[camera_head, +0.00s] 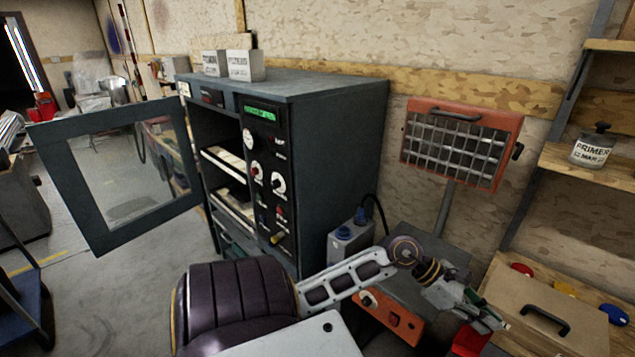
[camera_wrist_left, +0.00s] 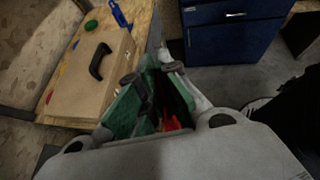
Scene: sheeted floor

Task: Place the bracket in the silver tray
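I cannot make out the bracket in either view. I see no tray that is plainly the silver one; pale, tray-like shelves (camera_head: 232,163) sit inside the open dark cabinet. My left gripper (camera_head: 494,316) is at the lower right in the head view, beside the tan case (camera_head: 545,318) and above a red bin (camera_head: 468,340). In the left wrist view its green and grey fingers (camera_wrist_left: 153,75) stand apart with a dark gap between them. Red shows low between them, and I see nothing clearly held. My right gripper is out of view.
The cabinet's framed glass door (camera_head: 118,175) swings out to the left. An orange heater lamp (camera_head: 462,143) stands right of the cabinet. A primer can (camera_head: 593,147) sits on a wall shelf. A blue drawer cabinet (camera_wrist_left: 228,38) shows in the wrist view. Floor at left is partly clear.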

